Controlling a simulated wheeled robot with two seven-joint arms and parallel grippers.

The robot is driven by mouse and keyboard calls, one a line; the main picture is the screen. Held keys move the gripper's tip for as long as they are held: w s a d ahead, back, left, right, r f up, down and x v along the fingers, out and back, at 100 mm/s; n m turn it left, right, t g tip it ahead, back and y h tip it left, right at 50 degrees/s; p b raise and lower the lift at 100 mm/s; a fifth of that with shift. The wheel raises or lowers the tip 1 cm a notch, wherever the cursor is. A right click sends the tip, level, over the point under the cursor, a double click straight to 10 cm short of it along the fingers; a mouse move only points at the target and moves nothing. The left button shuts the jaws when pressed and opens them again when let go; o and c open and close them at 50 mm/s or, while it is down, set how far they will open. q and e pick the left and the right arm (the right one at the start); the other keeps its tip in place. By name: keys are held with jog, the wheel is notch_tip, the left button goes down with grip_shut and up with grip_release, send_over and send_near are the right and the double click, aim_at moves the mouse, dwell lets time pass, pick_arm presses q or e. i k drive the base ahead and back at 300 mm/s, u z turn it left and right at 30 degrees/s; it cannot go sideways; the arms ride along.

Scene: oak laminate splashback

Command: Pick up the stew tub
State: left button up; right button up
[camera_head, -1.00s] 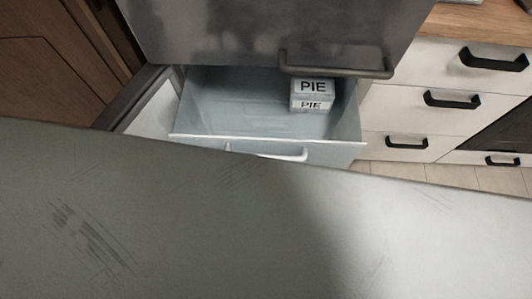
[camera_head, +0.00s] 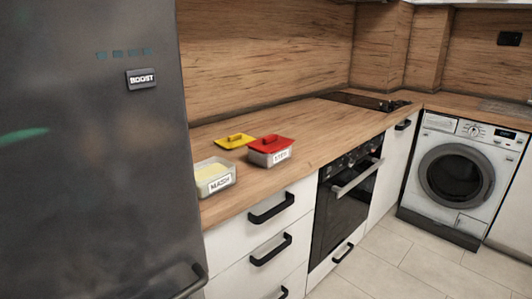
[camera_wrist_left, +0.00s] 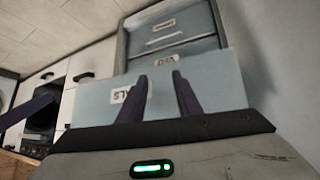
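The stew tub (camera_head: 270,155) is a clear box with a red lid on it and a white STEW label in the head view. It stands on the wooden counter near its front edge, with no gripper beside it. My left gripper (camera_wrist_left: 160,75) shows only in the left wrist view. Its two dark fingers are apart with nothing between them, in front of pale blue drawer fronts (camera_wrist_left: 222,75) with white labels.
An open MASH tub (camera_head: 211,166) stands left of the stew tub, with a yellow lid (camera_head: 235,142) lying behind it. The dark fridge (camera_head: 90,200) rises at the left. A hob (camera_head: 360,101) lies farther right; the counter between is clear.

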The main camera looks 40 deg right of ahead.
aim_at(267, 161)
jog(key=k, duration=0.5)
jog(key=u, duration=3.45)
jog(key=k, duration=2.75)
jog(key=z, duration=2.15)
